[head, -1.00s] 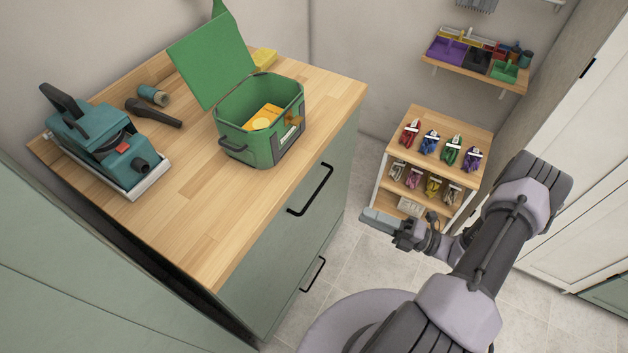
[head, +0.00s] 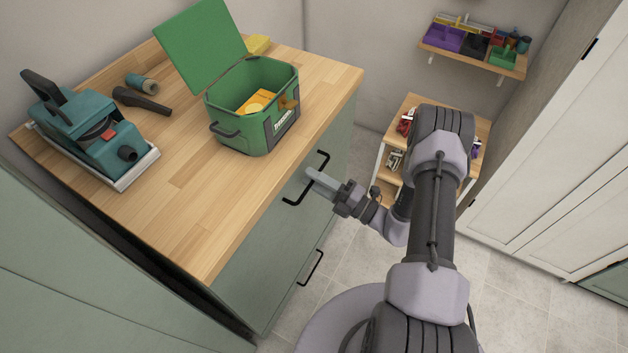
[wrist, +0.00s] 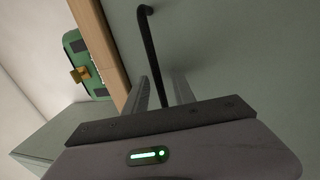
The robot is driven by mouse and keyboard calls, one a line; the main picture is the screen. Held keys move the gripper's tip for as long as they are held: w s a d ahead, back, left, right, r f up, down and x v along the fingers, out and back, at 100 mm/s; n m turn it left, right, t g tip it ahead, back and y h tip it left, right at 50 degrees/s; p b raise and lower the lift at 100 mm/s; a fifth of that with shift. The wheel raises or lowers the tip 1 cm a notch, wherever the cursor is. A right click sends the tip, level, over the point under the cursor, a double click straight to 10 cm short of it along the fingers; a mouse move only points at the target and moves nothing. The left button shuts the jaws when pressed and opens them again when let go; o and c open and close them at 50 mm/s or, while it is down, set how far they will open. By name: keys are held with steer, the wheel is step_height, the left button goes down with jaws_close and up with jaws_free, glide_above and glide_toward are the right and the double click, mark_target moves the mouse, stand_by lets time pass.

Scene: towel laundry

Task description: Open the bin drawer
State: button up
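The green cabinet has an upper front with a black bar handle (head: 297,197) and a lower one with a similar handle (head: 311,268). Both fronts look closed; no label shows which is the bin drawer. My gripper (head: 311,174) is at the upper handle, its fingers reaching toward the cabinet front. In the wrist view the upper handle (wrist: 153,45) runs down between my gripper's two fingers (wrist: 161,88), which stand apart with a gap beside the bar. The handle's near end is hidden behind the gripper body.
The wooden countertop (head: 190,215) holds an open green box (head: 243,140), a teal power tool (head: 85,140) and a dark handheld tool (head: 140,101). A small shelf unit (head: 385,150) stands behind my arm. White cabinets (head: 540,190) line the right; floor is free between.

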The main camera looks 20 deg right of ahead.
jaws_close()
stand_by(1.5)
